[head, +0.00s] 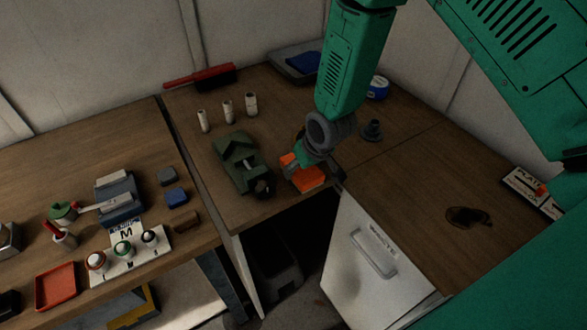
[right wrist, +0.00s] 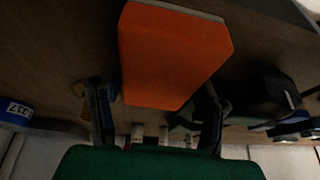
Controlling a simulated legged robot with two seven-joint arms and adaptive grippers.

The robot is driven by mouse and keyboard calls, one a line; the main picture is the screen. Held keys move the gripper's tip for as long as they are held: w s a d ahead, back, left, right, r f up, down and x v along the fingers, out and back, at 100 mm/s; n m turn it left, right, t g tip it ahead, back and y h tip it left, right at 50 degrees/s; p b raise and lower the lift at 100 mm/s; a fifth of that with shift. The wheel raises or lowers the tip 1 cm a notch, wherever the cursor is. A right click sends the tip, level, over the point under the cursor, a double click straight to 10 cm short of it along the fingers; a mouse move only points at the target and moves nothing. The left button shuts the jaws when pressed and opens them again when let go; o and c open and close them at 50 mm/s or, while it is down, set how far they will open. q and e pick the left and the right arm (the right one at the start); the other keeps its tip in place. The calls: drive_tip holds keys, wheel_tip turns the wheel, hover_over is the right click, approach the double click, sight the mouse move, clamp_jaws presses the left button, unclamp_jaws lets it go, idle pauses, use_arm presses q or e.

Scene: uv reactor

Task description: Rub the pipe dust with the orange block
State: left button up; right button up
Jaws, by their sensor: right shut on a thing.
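My right gripper (head: 312,165) is over the middle table and shut on the orange block (head: 307,180). The block is near the table's front edge, just right of a dark green vise (head: 240,163); I cannot tell if it touches the table. In the right wrist view the orange block (right wrist: 175,55) sits between the two dark fingers (right wrist: 158,110). Three short pale pipe-like cylinders (head: 227,108) stand upright behind the vise, apart from the block. I cannot make out dust on them. My left gripper is not in view.
A dark grey round fitting (head: 372,131) stands right of my gripper. A red-handled brush (head: 202,77) and a grey tray (head: 296,62) lie at the back. A dark stain (head: 467,217) marks the right table. A white cabinet door (head: 370,260) is below the front edge.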

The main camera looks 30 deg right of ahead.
drive_tip(key=shift+w+d+f, duration=0.15)
drive_tip(key=shift+d, duration=2.4)
wheel_tip(320, 180, up, 4)
drive_tip(key=p, duration=0.4)
drive_tip(key=shift+d+r, duration=0.15)
drive_tip(key=shift+r, duration=0.85)
drive_tip(key=shift+w+r, duration=0.1)
drive_tip(key=shift+r, duration=1.4)
